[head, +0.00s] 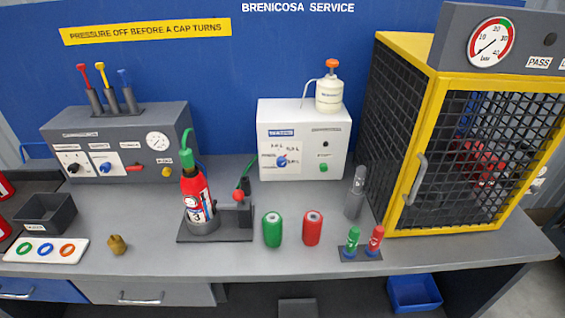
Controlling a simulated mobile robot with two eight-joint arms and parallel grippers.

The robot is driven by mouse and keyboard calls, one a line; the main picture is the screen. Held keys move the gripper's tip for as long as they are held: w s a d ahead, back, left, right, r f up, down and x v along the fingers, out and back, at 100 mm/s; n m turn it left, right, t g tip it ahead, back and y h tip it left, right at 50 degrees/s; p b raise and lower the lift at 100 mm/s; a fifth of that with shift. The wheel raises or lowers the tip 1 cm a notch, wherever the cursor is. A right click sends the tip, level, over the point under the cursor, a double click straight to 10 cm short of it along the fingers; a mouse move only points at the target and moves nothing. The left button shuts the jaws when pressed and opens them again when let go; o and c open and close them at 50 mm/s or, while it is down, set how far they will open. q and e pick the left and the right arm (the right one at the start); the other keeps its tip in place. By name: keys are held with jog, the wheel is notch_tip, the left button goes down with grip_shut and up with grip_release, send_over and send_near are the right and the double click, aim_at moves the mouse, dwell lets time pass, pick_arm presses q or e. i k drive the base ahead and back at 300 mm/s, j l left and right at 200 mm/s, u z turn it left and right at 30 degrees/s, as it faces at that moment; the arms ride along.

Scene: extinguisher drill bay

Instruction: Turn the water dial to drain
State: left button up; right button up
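A white box (303,142) stands at the back middle of the bench. A blue dial (281,161) with a red mark sits on a pale plate on its front, with small litre labels around it. The print is too small to tell which label the dial points to or whether one reads drain. A green button (323,168) is to its right. The grey console (112,150) at the left also has a black knob (73,168) and a blue knob (105,167), whose labels I cannot read. Neither of my grippers is in view.
A red extinguisher (196,193) stands in a holder in front, left of the white box. Green (272,230) and red (312,228) cylinders stand before the box. A yellow-framed mesh cage (414,186) is at the right.

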aim_at(281, 161)
jog(key=i+j+z, duration=0.2)
jog(key=j, duration=0.25)
jog(key=j+z, duration=0.15)
jog(key=j, duration=0.3)
jog(key=i+j+z, duration=0.2)
jog(key=j, duration=0.3)
jog(key=l, duration=0.25)
